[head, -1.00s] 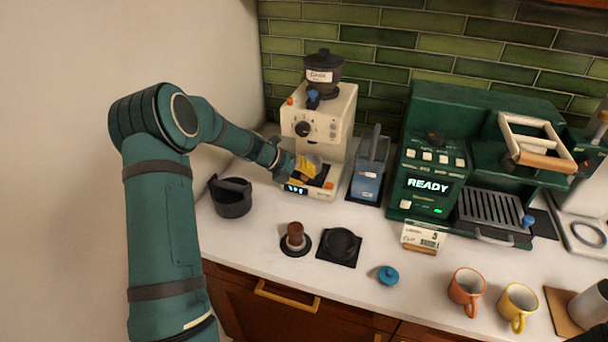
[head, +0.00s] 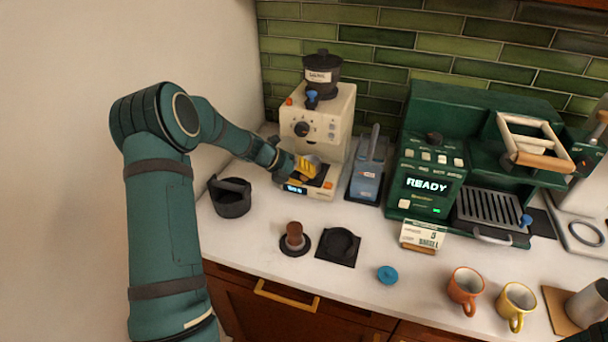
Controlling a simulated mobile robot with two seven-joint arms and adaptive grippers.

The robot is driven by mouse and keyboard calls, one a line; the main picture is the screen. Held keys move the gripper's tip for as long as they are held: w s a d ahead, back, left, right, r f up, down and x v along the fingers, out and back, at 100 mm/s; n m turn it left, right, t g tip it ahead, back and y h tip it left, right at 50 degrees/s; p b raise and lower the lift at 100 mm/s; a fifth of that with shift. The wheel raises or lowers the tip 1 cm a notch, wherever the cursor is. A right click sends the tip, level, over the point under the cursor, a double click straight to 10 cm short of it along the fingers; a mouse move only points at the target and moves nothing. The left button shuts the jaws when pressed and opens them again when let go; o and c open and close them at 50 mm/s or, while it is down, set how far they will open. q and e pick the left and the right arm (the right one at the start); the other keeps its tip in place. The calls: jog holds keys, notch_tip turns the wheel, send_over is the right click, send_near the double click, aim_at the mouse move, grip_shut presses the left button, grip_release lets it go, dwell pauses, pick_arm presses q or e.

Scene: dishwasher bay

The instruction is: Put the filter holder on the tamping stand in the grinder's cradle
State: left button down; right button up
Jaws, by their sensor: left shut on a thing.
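My left gripper (head: 308,167), with yellow fingers, is at the front of the cream grinder (head: 322,122), under its spout and just above the dark plate at its base. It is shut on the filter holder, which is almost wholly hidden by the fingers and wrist. Whether the holder touches the grinder's cradle cannot be told, as the cradle is hidden too. The tamping stand (head: 339,246), a black square mat with a round seat, lies on the counter in front and looks empty. My right gripper is not in view.
A black knock-out bin (head: 231,198) stands left of the grinder, and a blue-grey container (head: 368,178) stands close on its right. A brown-handled tamper (head: 295,237) is beside the stand. The green espresso machine (head: 432,160), orange cup (head: 466,289) and yellow cup (head: 516,305) are further right.

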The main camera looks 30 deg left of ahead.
pick_arm(q)
jog(key=shift+f, duration=0.25)
dwell(0.4)
jog(key=c, duration=0.8)
grip_release()
jog(key=shift+c, duration=0.2)
jog(key=v, duration=1.2)
